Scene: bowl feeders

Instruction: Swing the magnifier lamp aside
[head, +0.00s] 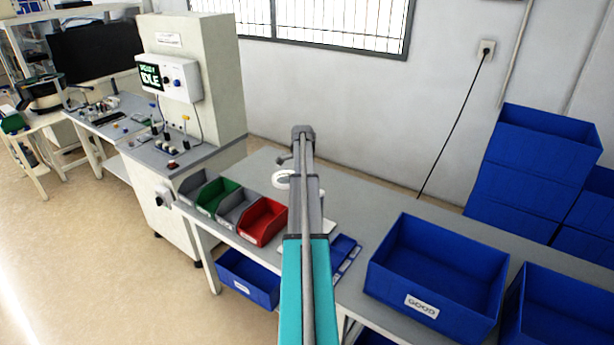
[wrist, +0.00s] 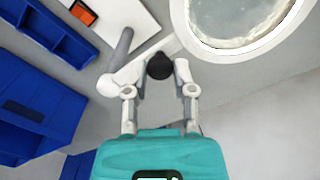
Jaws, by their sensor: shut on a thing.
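The magnifier lamp shows in the wrist view as a large pale ring (wrist: 186,30) around a lens at the upper right, with a white arm running to it. Its black knob (wrist: 160,66) sits between my gripper's (wrist: 161,78) two fingertips, and my gripper is shut on it. In the head view, a small part of the lamp's white ring (head: 281,183) shows just left of my arm, over the bench. My own arm hides the rest of the lamp and my gripper there.
Red, green and grey bins (head: 262,222) line the bench's left edge. A blue crate labelled GOOD (head: 398,290) stands right of my arm, with another beside it. Stacked blue crates (head: 535,170) stand by the wall. The bench surface (head: 385,205) behind the crate is bare.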

